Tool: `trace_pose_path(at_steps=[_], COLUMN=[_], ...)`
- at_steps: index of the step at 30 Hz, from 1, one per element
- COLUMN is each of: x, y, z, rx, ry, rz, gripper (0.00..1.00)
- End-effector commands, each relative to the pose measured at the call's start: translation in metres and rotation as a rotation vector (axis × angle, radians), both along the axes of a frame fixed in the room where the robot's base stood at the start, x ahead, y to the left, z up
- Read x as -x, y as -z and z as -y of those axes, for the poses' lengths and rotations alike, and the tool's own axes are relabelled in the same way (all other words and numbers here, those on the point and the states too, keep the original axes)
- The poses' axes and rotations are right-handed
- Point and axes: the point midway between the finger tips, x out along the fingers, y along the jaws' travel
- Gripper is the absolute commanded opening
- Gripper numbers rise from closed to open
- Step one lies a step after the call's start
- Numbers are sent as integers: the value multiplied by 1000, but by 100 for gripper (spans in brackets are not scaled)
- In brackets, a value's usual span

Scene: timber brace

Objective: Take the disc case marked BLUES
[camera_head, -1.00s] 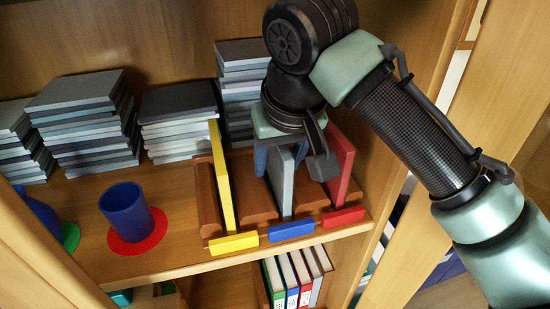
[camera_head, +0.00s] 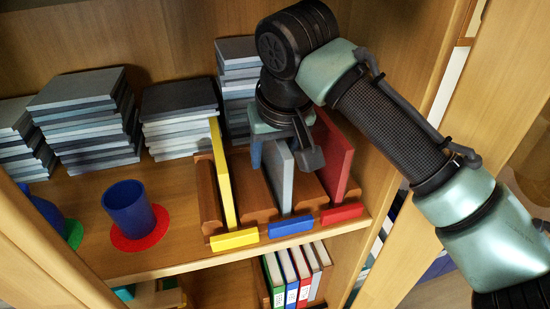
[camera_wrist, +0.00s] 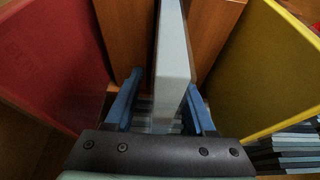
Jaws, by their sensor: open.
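A grey case (camera_head: 279,178) stands upright in the middle slot of a wooden rack, behind a blue label block (camera_head: 291,227). A yellow case (camera_head: 222,178) stands to its left and a red case (camera_head: 334,160) to its right. I cannot read the word BLUES on any of them. My gripper (camera_head: 284,155) is open at the top of the grey case. In the wrist view, the blue fingers of my gripper (camera_wrist: 162,85) lie on either side of the grey case (camera_wrist: 172,50); whether they touch it is unclear. The red case (camera_wrist: 50,65) and yellow case (camera_wrist: 265,70) flank it.
The wooden rack (camera_head: 207,200) has yellow (camera_head: 234,240) and red (camera_head: 342,213) label blocks too. Stacks of grey cases (camera_head: 85,120) stand behind and left. A blue cup (camera_head: 130,208) stands on a red mat (camera_head: 153,240). Books (camera_head: 290,275) fill the shelf below.

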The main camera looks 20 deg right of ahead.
Motion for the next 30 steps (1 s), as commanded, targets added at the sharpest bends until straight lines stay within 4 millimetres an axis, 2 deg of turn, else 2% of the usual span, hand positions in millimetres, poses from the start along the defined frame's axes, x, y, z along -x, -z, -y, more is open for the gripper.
trace_pose_path(at_steps=[10, 11, 18, 20, 30], x=[0, 0, 0, 0, 0], y=[1, 1, 1, 1, 1], z=[0, 0, 0, 0, 0], rx=[-1, -1, 0, 0, 0], ry=[-1, -1, 0, 0, 0], rz=[0, 0, 0, 0, 0], gripper=[55, 51, 8, 0, 0])
